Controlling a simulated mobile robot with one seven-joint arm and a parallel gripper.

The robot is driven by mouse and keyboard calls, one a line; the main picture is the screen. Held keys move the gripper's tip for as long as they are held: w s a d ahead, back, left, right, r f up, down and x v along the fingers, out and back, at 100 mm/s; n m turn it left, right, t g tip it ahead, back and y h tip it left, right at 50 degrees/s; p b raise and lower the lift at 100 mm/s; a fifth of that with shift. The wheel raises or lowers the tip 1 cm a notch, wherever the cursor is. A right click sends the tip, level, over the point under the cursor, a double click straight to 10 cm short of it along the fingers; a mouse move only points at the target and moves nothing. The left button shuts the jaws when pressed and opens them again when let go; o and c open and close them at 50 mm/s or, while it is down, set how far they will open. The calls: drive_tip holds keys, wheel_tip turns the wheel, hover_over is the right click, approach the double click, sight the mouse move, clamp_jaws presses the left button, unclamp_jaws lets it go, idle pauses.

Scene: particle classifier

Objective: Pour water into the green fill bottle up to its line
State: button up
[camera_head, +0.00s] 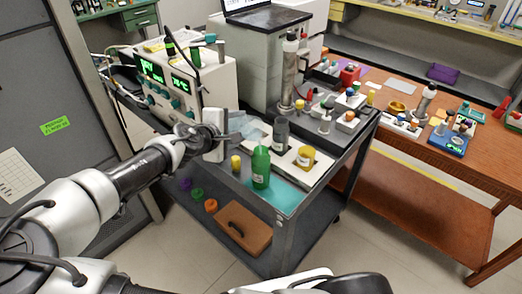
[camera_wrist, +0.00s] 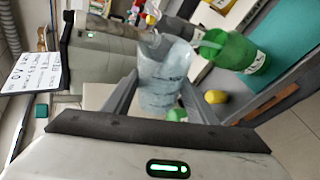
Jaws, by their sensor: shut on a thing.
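The green fill bottle (camera_head: 261,170) stands upright on the cart top, with a white label on its front. It also shows in the wrist view (camera_wrist: 238,54), lying slantwise in the picture, to the right of my gripper. My gripper (camera_wrist: 160,98) is shut on a clear, bluish container (camera_wrist: 164,72), which sits between its two fingers. In the head view my gripper (camera_head: 216,134) is above and to the left of the green bottle. The container's mouth is near the bottle's neck in the wrist view.
A grey bottle (camera_head: 281,134) and a yellow jar (camera_head: 306,157) stand behind the green bottle. A small yellow item (camera_head: 236,163) is at its left. An instrument with green displays (camera_head: 185,85) stands behind my gripper. A teal mat (camera_head: 284,194) covers the cart's front corner.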

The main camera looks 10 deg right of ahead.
drive_tip(key=shift+s+d+r+m+t, duration=0.15)
drive_tip(key=shift+s+r+m+t, duration=0.1)
drive_tip(key=shift+r+m+t, duration=0.05)
idle(1.1)
